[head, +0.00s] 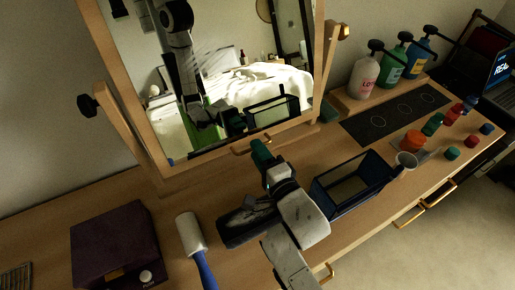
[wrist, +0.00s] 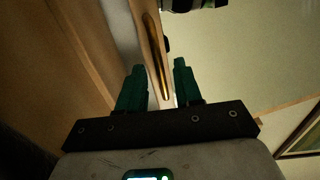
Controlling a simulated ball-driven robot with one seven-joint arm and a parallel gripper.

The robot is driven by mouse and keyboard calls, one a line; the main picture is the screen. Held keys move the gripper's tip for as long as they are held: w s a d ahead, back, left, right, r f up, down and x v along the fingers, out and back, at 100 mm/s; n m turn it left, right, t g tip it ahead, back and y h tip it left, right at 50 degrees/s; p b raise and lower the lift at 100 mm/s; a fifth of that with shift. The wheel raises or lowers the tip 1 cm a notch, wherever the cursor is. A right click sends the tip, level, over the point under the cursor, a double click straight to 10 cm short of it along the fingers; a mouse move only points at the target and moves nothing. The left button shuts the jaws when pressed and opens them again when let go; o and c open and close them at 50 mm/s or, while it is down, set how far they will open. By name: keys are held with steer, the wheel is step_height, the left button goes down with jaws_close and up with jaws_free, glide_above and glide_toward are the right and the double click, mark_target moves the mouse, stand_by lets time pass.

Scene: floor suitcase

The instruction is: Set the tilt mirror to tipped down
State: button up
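The tilt mirror (head: 125,30) stands on the wooden dresser in a wooden frame between two posts. A dark knob (head: 88,105) is on its left post. The glass reflects a bed and my arm. A brass handle (head: 238,152) sits on the lower rail, partly hidden by my gripper (head: 257,147). In the wrist view, the green fingers of my gripper (wrist: 160,68) are apart, with the brass handle (wrist: 156,55) showing in the gap between them. I cannot tell whether either finger touches it.
A dark open bin (head: 345,205), a dark tray (head: 235,232) and a lint roller (head: 190,235) lie near my arm. A purple box (head: 115,245) is at left. Pump bottles (head: 392,60) and small coloured containers (head: 432,124) stand at right.

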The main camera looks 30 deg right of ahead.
steer(key=shift+w, duration=0.5)
jaws_close()
steer(key=shift+f, duration=0.1)
stand_by(1.1)
